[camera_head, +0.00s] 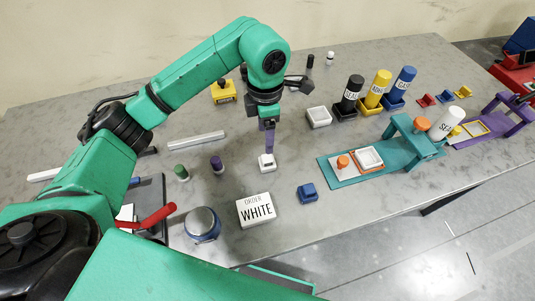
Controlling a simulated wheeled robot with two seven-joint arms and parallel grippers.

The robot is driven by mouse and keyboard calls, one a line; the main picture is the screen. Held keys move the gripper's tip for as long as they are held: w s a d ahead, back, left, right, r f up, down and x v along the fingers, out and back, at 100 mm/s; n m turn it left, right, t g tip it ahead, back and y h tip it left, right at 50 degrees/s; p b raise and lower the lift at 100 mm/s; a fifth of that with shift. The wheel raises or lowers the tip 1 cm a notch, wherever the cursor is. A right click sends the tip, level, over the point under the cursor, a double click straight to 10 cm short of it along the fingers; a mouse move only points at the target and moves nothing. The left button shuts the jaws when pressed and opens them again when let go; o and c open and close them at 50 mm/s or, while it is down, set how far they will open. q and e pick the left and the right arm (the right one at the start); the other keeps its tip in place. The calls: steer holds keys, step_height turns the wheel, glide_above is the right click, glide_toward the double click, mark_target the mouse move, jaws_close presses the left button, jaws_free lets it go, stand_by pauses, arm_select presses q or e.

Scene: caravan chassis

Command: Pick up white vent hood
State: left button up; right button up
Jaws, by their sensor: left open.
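The white vent hood (267,161) appears to be the small white block with a dark recess, standing on the grey table near the middle. My left gripper (268,147) points down directly over it, with its fingers at or just above the top of the block. The fingers are seen nearly edge-on and they are open. I cannot tell whether they touch the block or reach around it. My right gripper is not in view.
A white sign (257,210) reading "ORDER WHITE" stands in front, with a blue block (308,194) to its right. Green (181,172) and purple (217,164) cylinders stand to the left. A teal fixture (349,178) is on the right, and a white tray (319,117) is behind.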

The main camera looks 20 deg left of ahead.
mark_target(267, 157)
arm_select(q)
step_height(267, 157, down, 3)
steer(key=shift+f+p, duration=0.2)
steer(key=shift+p, duration=0.3)
steer(key=f+p, duration=0.1)
steer(key=f, duration=0.1)
steer(key=f+p, duration=0.2)
steer(key=f, duration=0.1)
steer(key=shift+w+d+f, duration=0.15)
steer(key=shift+w+f, duration=0.05)
steer(key=shift+f, duration=0.15)
steer(key=shift+s+f, duration=0.1)
steer(key=shift+f, duration=0.25)
steer(key=shift+c, duration=0.3)
jaws_close()
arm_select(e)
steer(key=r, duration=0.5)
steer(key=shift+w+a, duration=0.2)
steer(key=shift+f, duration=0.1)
